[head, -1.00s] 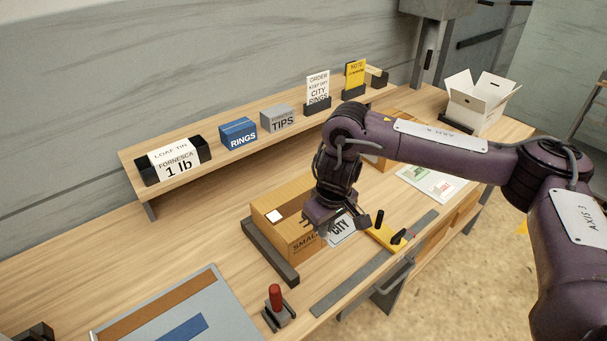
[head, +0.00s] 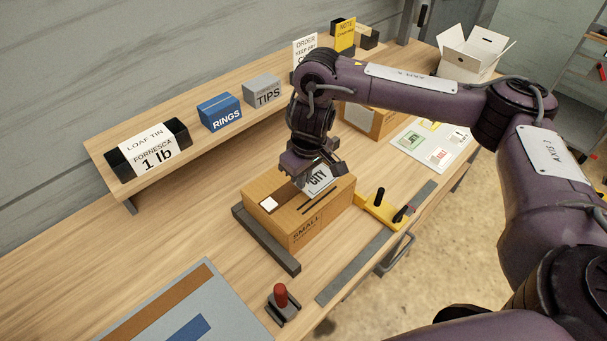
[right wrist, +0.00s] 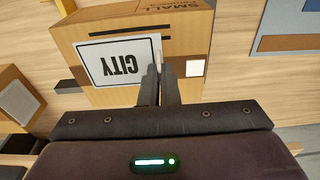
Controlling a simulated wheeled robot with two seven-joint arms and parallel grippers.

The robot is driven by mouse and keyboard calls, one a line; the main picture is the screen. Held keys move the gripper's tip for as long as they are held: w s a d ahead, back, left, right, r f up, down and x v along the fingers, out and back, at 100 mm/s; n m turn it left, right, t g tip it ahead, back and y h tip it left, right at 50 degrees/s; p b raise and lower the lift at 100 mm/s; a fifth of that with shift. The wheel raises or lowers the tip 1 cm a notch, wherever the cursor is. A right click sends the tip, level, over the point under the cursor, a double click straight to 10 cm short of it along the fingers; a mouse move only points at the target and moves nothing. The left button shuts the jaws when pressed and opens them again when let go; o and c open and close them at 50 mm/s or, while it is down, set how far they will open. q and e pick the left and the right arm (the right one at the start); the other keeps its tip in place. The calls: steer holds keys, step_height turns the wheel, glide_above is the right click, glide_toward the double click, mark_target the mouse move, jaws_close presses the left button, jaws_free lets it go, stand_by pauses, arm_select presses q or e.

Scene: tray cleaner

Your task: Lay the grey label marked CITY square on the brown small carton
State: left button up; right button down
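The brown small carton (head: 285,228) stands on the bench, with SMALL printed on its front side and a white square on top. My right gripper (head: 312,172) is over the carton's top and is shut on one edge of the grey CITY label (head: 319,181). In the right wrist view the fingers (right wrist: 160,85) pinch the label (right wrist: 115,62) at its edge. The label lies over the carton's top face (right wrist: 190,45), turned slightly from the carton's edges. Whether it touches the carton I cannot tell. My left gripper is not in view.
A dark bar (head: 266,241) lies along the carton's left side. A yellow fixture with black knobs (head: 382,211) is to its right, a red-topped stand (head: 281,297) in front. A shelf (head: 210,147) with boxes runs behind. A label sheet (head: 455,150) lies farther right.

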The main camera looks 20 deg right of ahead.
mark_target(304, 192)
step_height(304, 192, down, 3)
steer(key=shift+d+r+b, duration=0.1)
steer(key=shift+b, duration=0.7)
steer(key=shift+s+f, duration=0.1)
steer(key=shift+f, duration=0.25)
steer(key=shift+f+b, duration=0.5)
steer(key=shift+f, duration=0.3)
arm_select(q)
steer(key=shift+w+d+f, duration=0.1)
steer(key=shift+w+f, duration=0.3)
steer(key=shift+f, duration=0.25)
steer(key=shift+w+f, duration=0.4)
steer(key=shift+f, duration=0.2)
arm_select(e)
steer(key=shift+f, duration=0.65)
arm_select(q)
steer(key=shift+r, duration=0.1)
arm_select(e)
steer(key=shift+f, duration=0.3)
steer(key=c, duration=1.6)
jaws_free()
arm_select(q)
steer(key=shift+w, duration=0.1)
arm_select(e)
steer(key=shift+r, duration=0.1)
